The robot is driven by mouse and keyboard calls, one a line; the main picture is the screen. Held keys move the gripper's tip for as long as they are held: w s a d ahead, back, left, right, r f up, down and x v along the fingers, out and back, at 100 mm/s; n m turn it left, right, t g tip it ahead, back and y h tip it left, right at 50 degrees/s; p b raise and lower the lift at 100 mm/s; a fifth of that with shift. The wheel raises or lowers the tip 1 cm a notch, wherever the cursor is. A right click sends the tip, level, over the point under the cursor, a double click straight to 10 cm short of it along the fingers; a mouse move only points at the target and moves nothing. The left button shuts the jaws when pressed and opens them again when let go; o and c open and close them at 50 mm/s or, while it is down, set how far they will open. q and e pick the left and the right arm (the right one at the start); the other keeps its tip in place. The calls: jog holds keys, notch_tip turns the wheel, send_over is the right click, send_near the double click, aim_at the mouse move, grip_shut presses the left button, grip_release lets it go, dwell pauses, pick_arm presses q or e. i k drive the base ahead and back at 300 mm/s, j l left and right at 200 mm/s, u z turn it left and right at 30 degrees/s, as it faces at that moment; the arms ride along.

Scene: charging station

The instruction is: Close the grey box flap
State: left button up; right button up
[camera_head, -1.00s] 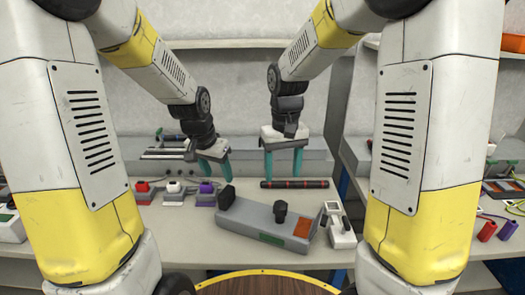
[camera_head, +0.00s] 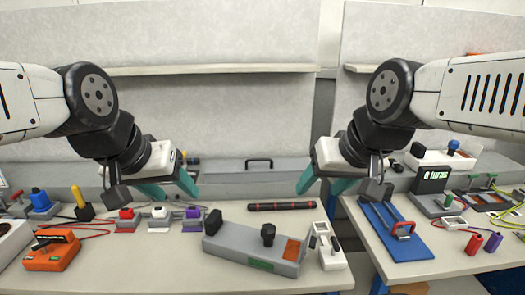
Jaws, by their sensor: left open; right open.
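A long grey box (camera_head: 250,240) lies on the table in the middle, slightly angled. It has a black block at its left end, a black knob on top, an orange panel near its right end and a green label on its front. A thin grey flap (camera_head: 307,240) seems to stand up at its right end; its exact angle is hard to tell. My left gripper (camera_head: 171,190) is open and empty, above and left of the box. My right gripper (camera_head: 323,186) is open and empty, above and right of the box. Neither touches the box.
A white device (camera_head: 332,256) stands close to the box's right end. A dark red-banded rod (camera_head: 282,206) lies behind the box. Red, white and purple switches (camera_head: 158,217) stand to the left. A grey case with a black handle (camera_head: 259,162) is at the back.

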aim_at(310, 242)
jog(key=l+u, duration=0.2)
jog(key=u, duration=0.65)
jog(key=k+l+u, duration=0.1)
jog(key=l+u, duration=0.2)
jog(key=k+l+u, duration=0.25)
jog(key=l, duration=0.25)
jog(key=k+l+u, duration=0.1)
jog(key=l+u, duration=0.2)
jog(key=k+l, duration=0.2)
jog(key=l, duration=0.15)
jog(key=k+l, duration=0.2)
jog(key=l, duration=0.15)
jog(key=k+l+u, duration=0.1)
jog(key=l, duration=0.25)
jog(key=k+l, duration=0.05)
jog(key=k, duration=0.05)
